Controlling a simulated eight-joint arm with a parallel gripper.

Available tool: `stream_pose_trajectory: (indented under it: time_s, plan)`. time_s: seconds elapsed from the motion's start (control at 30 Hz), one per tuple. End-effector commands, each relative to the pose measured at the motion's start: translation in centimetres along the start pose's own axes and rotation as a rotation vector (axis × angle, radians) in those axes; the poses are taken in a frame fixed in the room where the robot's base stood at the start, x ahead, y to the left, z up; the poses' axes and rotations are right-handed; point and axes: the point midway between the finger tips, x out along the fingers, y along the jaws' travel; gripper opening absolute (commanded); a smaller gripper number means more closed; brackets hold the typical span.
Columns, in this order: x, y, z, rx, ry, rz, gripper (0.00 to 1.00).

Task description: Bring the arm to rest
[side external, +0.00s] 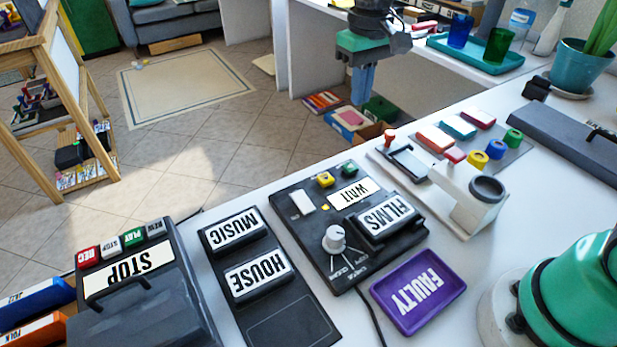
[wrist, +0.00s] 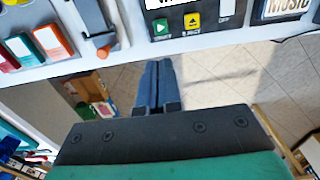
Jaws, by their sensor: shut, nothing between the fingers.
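My gripper (side external: 363,84) hangs with its blue fingers pointing down beyond the far edge of the white counter, at the top of the side view. Its fingers are together with nothing between them. In the wrist view the shut fingers (wrist: 157,88) point toward the counter edge, over the tiled floor. The gripper touches nothing that I can see. My green and black arm comes in from the top of the side view, and its upper part is cut off by the frame.
A teal tray (side external: 440,41) with cups stands near the gripper. Boxes (side external: 352,122) lie below.

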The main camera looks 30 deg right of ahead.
Motion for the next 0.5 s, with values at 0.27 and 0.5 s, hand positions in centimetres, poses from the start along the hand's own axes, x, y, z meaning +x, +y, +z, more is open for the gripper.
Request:
stream_pose_trajectory:
  time_s: [0.27,0.5]
  plan:
    - [-0.8,1.3,3.5,0.003,0.199,-0.012,0.00]
    - [0.4,2.6,7.5,0.002,0.457,-0.009,0.00]
